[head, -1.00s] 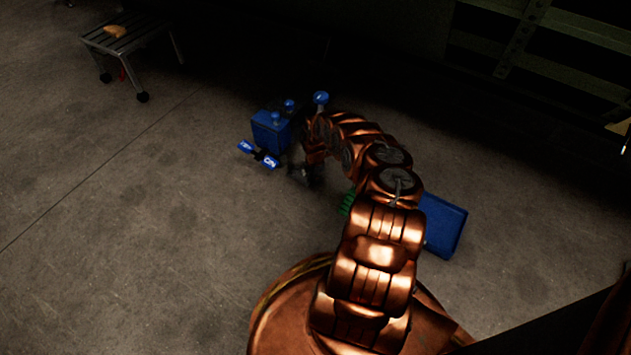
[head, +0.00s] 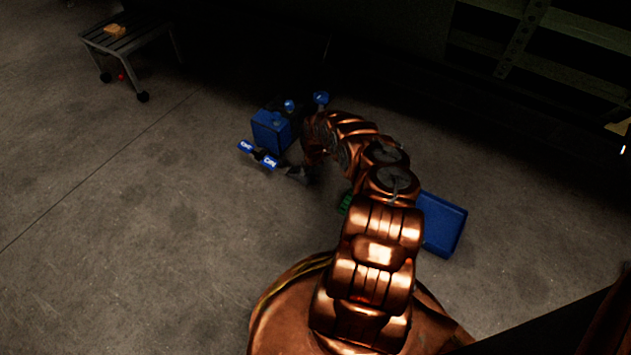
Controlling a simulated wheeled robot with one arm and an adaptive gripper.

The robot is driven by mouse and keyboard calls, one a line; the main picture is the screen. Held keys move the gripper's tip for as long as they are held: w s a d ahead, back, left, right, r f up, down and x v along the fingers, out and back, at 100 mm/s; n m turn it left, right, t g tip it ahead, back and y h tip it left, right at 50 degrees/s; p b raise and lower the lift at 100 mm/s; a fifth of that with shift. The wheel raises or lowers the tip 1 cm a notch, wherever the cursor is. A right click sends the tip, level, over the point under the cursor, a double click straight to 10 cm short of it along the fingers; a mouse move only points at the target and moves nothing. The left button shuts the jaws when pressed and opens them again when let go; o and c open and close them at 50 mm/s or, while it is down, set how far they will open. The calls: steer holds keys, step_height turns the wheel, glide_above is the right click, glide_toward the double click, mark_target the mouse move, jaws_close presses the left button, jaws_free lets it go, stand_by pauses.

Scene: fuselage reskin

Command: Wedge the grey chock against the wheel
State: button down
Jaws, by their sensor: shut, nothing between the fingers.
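My copper arm curves away from me, and its end points down at the floor. My gripper (head: 299,173) is a small dark grey shape low at that end, partly hidden by the arm. It is shut and holds nothing. I cannot clearly make out a separate grey chock; the gripper and the shadow beside it are similar in tone. The wheel for the chock cannot be told for sure.
A blue box (head: 271,131) with blue round-topped parts stands just beyond my gripper. A blue-and-white labelled piece (head: 258,155) lies left of the gripper. A blue case (head: 441,224) and a green item (head: 345,204) flank my arm. Shelving (head: 540,40) stands upper right. The left floor is clear.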

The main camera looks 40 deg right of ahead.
mark_target(307, 174)
steer(key=shift+w+a+b, duration=0.15)
steer(key=shift+w+b, duration=0.1)
steer(key=shift+w, duration=0.25)
steer(key=shift+w+a+b, duration=0.15)
steer(key=shift+w+b, duration=0.05)
steer(key=shift+w, duration=0.3)
steer(key=shift+s+d+r+p, duration=0.1)
steer(key=shift+s+p, duration=0.1)
steer(key=shift+p, duration=0.1)
steer(key=shift+w+a+b, duration=0.25)
steer(key=shift+w+b, duration=0.35)
steer(key=shift+w, duration=0.35)
steer(key=shift+s, duration=0.15)
steer(key=shift+s+d+p, duration=0.25)
steer(key=shift+s+p, duration=0.2)
steer(key=shift+p, duration=0.1)
steer(key=shift+s+d+p, duration=0.15)
steer(key=shift+s+p, duration=0.3)
steer(key=shift+s, duration=0.45)
step_height(307, 174, up, 8)
steer(key=p, duration=0.5)
